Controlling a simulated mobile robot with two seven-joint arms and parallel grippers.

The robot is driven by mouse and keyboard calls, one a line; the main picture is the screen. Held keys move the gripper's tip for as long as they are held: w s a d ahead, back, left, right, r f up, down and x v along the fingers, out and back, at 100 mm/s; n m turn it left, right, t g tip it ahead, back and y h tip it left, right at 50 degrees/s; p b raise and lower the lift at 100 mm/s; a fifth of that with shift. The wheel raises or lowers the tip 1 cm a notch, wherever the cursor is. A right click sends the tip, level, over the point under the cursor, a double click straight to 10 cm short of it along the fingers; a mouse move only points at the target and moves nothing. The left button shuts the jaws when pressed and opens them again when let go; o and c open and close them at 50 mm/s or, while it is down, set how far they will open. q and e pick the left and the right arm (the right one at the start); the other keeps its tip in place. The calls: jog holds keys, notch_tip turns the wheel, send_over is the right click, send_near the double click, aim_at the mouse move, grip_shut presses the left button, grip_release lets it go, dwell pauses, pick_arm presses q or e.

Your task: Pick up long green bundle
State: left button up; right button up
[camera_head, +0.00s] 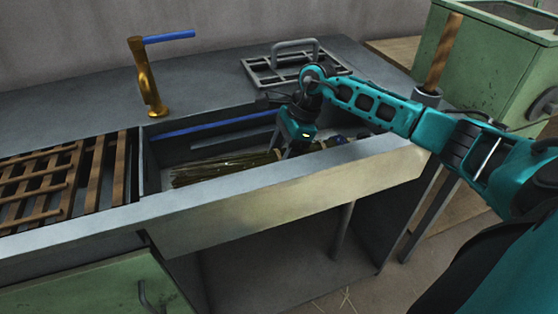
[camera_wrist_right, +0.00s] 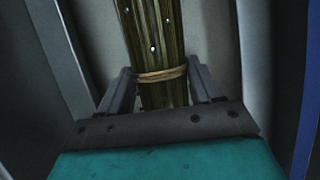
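The long green bundle (camera_head: 222,170) lies lengthwise in the sink trough, its loose brushy end toward the left. In the right wrist view the bundle (camera_wrist_right: 156,40) is tied with a tan band (camera_wrist_right: 160,74) and runs between my two fingers. My right gripper (camera_head: 290,147) reaches down into the trough at the bundle's right part. In the right wrist view the fingers of my right gripper (camera_wrist_right: 160,88) stand on either side of the bundle, with small gaps seeming to show beside it. My left gripper is not in view.
The trough's front wall (camera_head: 290,190) and a blue bar (camera_head: 215,124) at its back border the bundle. A brass tap (camera_head: 147,80) stands behind, a metal rack (camera_head: 298,64) lies on the counter, and a wooden grate (camera_head: 65,180) is at left.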

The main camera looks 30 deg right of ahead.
jog(key=c, duration=0.7)
